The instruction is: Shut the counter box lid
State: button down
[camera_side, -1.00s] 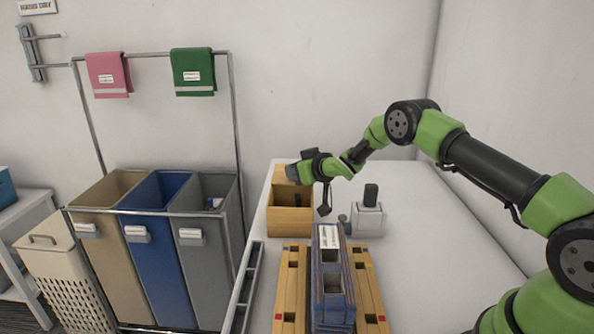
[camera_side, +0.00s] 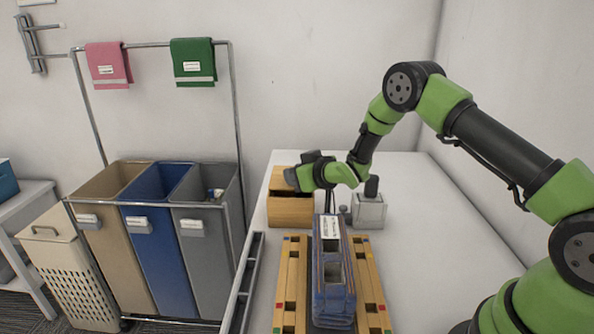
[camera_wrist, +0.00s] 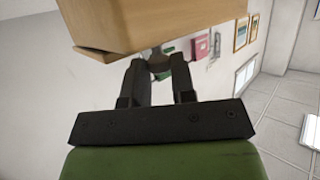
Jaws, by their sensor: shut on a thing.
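The wooden counter box (camera_side: 290,213) stands near the far left corner of the white counter. Its lid (camera_side: 284,178) is raised at the back and tilted forward over the box, with a dark gap beneath its edge. My gripper (camera_side: 291,179) is at the lid, largely covering its right side in the side view. In the wrist view, a wooden piece, apparently the lid (camera_wrist: 150,22), fills the top. The fingers (camera_wrist: 158,65) come together at its lower edge, shut on it. The exact contact is partly hidden.
A grey-white container (camera_side: 368,211) with a black top stands right of the box, close under my arm. Sorting bins (camera_side: 207,260) stand left of the counter. The counter's right side is clear.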

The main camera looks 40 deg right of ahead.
jog(key=c, duration=1)
grip_release()
notch_tip(320, 180, up, 10)
jog(key=shift+r, duration=0.1)
jog(key=shift+o, duration=0.3)
